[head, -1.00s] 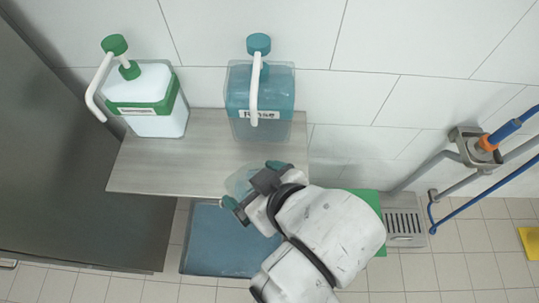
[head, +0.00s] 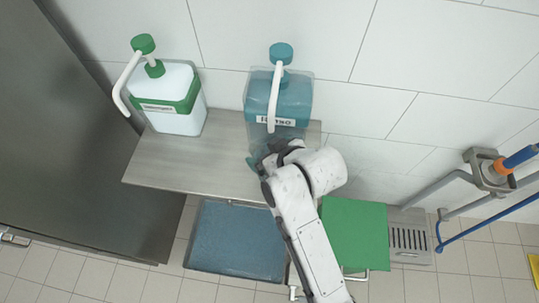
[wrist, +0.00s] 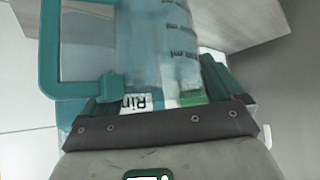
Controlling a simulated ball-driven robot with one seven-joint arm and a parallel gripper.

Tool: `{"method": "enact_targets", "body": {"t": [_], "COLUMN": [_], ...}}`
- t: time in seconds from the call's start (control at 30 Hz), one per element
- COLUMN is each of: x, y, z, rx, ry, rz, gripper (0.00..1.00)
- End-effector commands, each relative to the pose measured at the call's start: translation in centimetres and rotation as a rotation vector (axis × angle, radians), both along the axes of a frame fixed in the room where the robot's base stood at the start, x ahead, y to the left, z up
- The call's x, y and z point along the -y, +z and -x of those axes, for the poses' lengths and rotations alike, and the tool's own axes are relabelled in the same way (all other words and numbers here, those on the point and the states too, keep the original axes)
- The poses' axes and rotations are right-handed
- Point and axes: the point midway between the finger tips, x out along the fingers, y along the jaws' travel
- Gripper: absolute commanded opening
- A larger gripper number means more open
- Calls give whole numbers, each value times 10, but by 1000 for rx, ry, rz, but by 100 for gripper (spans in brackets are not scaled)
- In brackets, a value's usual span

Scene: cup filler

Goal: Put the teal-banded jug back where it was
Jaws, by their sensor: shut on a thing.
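The teal-banded jug (wrist: 150,50) fills much of the wrist view, a clear vessel with a teal handle and dark print on its side. My gripper (wrist: 165,112) is shut on it. In the head view my gripper (head: 268,160) is over the right end of the steel shelf (head: 170,168), just in front of the teal rinse dispenser (head: 277,103). There my arm hides most of the jug. I cannot tell whether the jug touches the shelf.
A white dispenser with a green band (head: 175,105) stands on the shelf's left part. Below are a blue mat (head: 238,240) and a green panel (head: 355,232). Pipes (head: 490,190) run at the right. The shelf's front middle is clear.

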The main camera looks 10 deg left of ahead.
Motion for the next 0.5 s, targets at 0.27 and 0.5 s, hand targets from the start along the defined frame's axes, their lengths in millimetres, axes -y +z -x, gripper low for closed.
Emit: {"method": "enact_targets", "body": {"t": [0.27, 0.5], "x": [0, 1], "y": [-24, -25], "z": [2, 2], "rx": [-2, -2], "ry": [1, 1], "rz": [2, 2], "gripper": [59, 59]}}
